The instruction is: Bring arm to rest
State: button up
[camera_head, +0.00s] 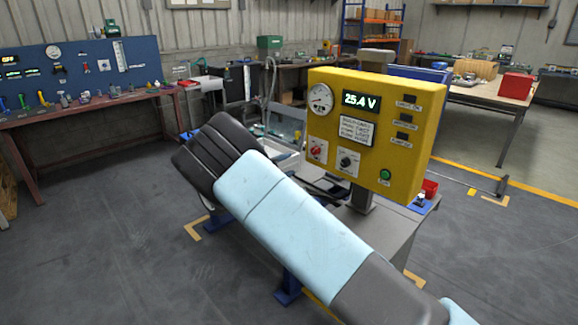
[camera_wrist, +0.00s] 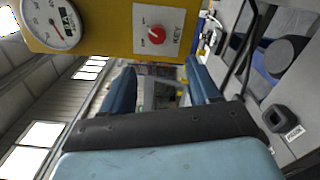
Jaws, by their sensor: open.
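My gripper (camera_wrist: 161,76) shows in the wrist view as two dark blue fingers with a clear gap between them. It is open, and nothing is held between the fingers. The yellow control panel (camera_wrist: 104,38) is close by, at the top of that view, with its round gauge and red key knob. In the head view, my light-blue and dark arm slants from the lower right to the upper left, in front of the bench and left of the yellow panel (camera_head: 423,135). My gripper cannot be made out there; the arm hides the area behind it.
The panel stands on a grey bench (camera_head: 385,232) and its display reads 25.4 V. A long workbench (camera_head: 95,110) with a blue tool board stands at the left. A table with a red box (camera_head: 515,86) is at the right. The floor (camera_head: 110,240) at left is clear.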

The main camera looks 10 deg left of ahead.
jog(key=s+d+r+m+g, duration=0.2)
jog(key=d+r+m+g, duration=0.15)
jog(key=d, duration=0.55)
jog(key=s+d+r+m+g, duration=0.15)
jog(key=d+r+g, duration=0.3)
jog(key=d, duration=0.55)
jog(key=s+d+r+m+g+y, duration=0.35)
jog(key=s+d+r, duration=0.45)
jog(key=s+d, duration=0.4)
jog(key=s+d+r+m+y, duration=0.2)
jog(key=s+d+r, duration=0.15)
jog(key=s, duration=0.35)
jog(key=s+d+r+m+y, duration=0.1)
jog(key=s+d+r+y, duration=0.25)
jog(key=s, duration=0.45)
jog(key=s+r+m+t+y, duration=0.1)
jog(key=s+m+t+y, duration=0.1)
jog(key=s, duration=1.5)
jog(key=shift+s+a+t, duration=0.2)
jog(key=shift+a+t, duration=0.2)
jog(key=shift+t, duration=0.05)
